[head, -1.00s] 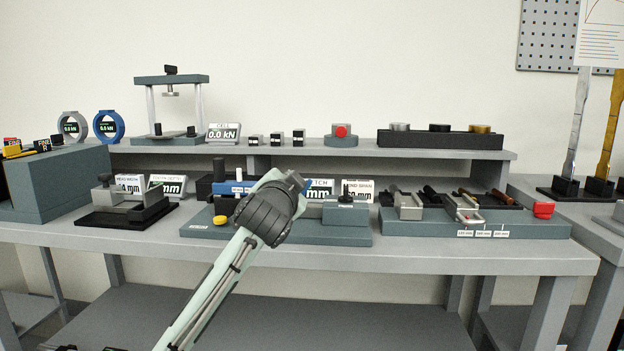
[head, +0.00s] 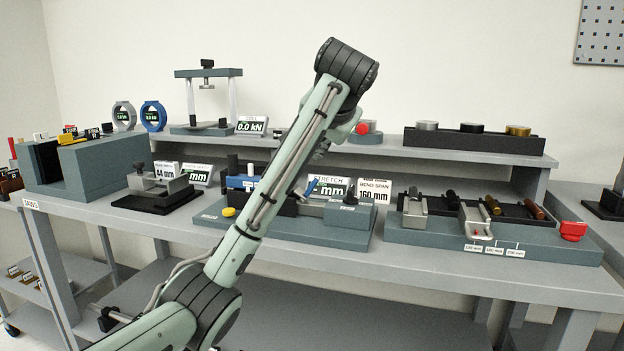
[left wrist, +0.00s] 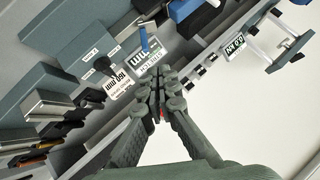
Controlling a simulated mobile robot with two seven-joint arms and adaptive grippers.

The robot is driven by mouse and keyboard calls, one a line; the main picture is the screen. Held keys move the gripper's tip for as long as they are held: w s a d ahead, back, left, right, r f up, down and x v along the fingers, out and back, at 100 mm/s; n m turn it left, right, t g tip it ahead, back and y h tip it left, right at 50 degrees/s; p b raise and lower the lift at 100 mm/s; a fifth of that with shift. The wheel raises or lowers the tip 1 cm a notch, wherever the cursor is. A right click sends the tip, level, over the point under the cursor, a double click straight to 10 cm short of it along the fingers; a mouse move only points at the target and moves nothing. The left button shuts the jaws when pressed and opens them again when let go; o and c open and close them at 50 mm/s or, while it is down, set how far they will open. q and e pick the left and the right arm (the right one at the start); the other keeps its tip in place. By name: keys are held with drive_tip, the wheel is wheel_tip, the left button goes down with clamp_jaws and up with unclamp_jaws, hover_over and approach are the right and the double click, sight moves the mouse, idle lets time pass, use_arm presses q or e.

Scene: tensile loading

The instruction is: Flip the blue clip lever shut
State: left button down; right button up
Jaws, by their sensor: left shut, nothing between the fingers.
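The blue clip lever (head: 311,187) stands up at a tilt beside the stretch display on the grey fixture (head: 345,236) in the head view. In the left wrist view the blue lever (left wrist: 144,38) rises in front of the stretch display (left wrist: 148,60). My left gripper (left wrist: 156,82) is shut and empty, its fingertips pointing towards the lever and display. I see no clear contact with the lever. In the head view my left arm covers part of the fixture and mostly hides the gripper. My right gripper is not in view.
A bend-span display (head: 374,191) stands right of the stretch display. A second fixture (head: 430,236) with clamps and rods is further right. A load frame (head: 207,73) and a force display (head: 252,125) are on the raised shelf (head: 400,150) behind.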

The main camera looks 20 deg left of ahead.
use_arm(q)
drive_tip(key=shift+s, duration=0.1)
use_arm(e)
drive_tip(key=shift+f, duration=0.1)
use_arm(q)
drive_tip(key=p, duration=0.1)
hover_over(301, 195)
drive_tip(key=d, duration=0.2)
wheel_tip(301, 195, down, 6)
drive_tip(key=shift+s+a+f, duration=0.1)
drive_tip(key=shift+a+f, duration=0.4)
drive_tip(key=shift+f, duration=0.35)
drive_tip(key=shift+s+a+f, duration=0.1)
drive_tip(key=shift+a+f, duration=0.35)
drive_tip(key=shift+f, duration=0.4)
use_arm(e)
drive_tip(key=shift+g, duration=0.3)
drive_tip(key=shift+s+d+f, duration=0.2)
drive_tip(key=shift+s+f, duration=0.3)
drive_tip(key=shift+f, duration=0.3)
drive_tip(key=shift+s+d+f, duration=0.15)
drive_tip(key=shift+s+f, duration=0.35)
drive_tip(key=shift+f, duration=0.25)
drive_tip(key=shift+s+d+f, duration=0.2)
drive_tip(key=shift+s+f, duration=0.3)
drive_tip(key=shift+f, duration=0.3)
use_arm(q)
drive_tip(key=shift+w, duration=0.1)
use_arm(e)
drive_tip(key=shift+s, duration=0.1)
